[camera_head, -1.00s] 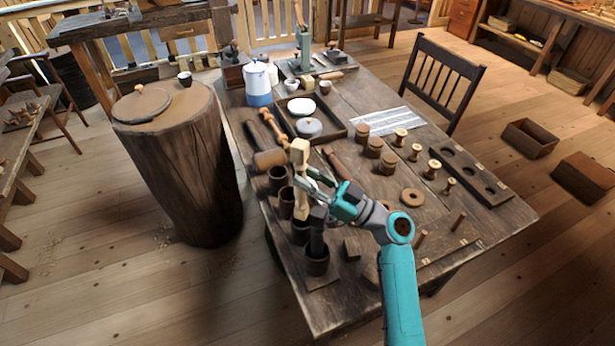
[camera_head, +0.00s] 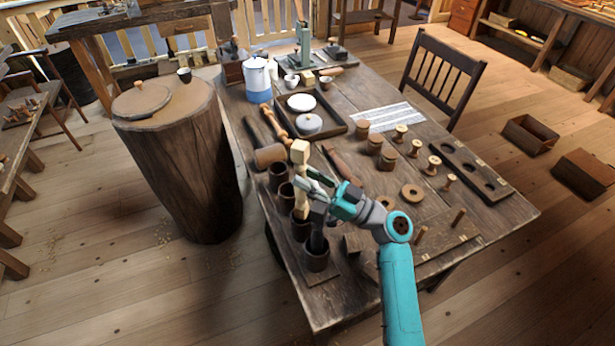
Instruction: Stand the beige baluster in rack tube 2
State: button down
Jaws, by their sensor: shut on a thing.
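The beige baluster (camera_head: 300,153) is upright, held in my gripper (camera_head: 312,192) over the row of dark rack tubes. Its square top shows above the fingers. Its lower end shows near the mouths of the middle tubes, the second from the back (camera_head: 286,198) and the third (camera_head: 301,228). I cannot tell whether it is inside a tube or in front of one. The farthest tube (camera_head: 278,178) looks empty. The nearest tube (camera_head: 317,256) has a dark upright piece in it. No tube numbers are readable.
A mallet (camera_head: 270,156) and turned spindles lie behind the rack. Brown and pale spools (camera_head: 433,166) stand to the right, with a ring (camera_head: 412,193) and short pegs (camera_head: 458,218). The table's front left edge is close to the rack.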

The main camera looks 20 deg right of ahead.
jog(key=shift+f, duration=0.15)
jog(key=shift+f, duration=1.05)
jog(key=shift+f, duration=0.1)
jog(key=shift+f, duration=1.4)
jog(key=c, duration=0.8)
grip_release()
